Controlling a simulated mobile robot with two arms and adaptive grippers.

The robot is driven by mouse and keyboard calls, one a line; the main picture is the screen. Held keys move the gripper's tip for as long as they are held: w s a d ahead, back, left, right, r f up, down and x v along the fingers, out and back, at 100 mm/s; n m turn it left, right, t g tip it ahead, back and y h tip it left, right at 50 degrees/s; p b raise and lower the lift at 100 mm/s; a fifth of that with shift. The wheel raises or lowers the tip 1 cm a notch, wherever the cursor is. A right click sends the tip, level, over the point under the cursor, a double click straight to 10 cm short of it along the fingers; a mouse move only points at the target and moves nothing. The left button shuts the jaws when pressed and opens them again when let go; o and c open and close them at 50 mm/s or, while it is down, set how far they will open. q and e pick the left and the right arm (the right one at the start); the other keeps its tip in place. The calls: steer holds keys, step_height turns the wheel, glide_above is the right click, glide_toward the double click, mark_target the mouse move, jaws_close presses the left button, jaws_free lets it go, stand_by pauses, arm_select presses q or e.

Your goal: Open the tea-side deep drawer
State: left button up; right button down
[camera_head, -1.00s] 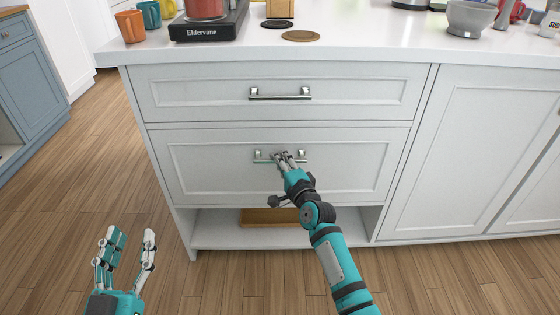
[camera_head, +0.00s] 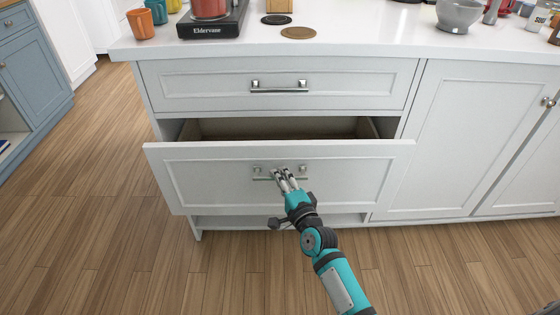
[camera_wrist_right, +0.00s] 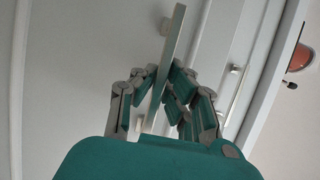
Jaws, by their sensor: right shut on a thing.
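The deep lower drawer (camera_head: 222,186) is white with a framed front and stands partly pulled out from the cabinet. A dark gap shows its inside above the front. My right gripper (camera_head: 284,176) is at the drawer's metal bar handle (camera_head: 262,177), with its fingers around the bar. In the right wrist view, my right gripper (camera_wrist_right: 165,92) has the handle bar (camera_wrist_right: 173,45) between its fingers and is shut on it. The fingers hide part of the bar. My left gripper is not in view.
A shallower closed drawer (camera_head: 205,86) with its own handle (camera_head: 279,87) is above. The counter (camera_head: 350,40) holds orange and teal mugs, a black Eldervane appliance (camera_head: 211,25) and a grey bowl (camera_head: 459,15). Wood floor (camera_head: 110,220) is clear at left.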

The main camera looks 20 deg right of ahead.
arm_select(q)
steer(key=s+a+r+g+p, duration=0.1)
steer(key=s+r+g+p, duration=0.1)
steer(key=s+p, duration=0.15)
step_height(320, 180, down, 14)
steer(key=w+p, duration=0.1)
steer(key=p, duration=0.1)
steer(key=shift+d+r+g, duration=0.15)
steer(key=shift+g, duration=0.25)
arm_select(e)
steer(key=s+a, duration=0.2)
steer(key=s, duration=0.7)
steer(key=s+a, duration=0.3)
steer(key=s, duration=0.6)
steer(key=shift+s+a+f, duration=0.15)
steer(key=shift+s, duration=0.15)
steer(key=c, duration=1.4)
jaws_free()
steer(key=s, duration=0.4)
steer(key=s+d, duration=0.1)
steer(key=s, duration=0.7)
steer(key=shift+d, duration=0.2)
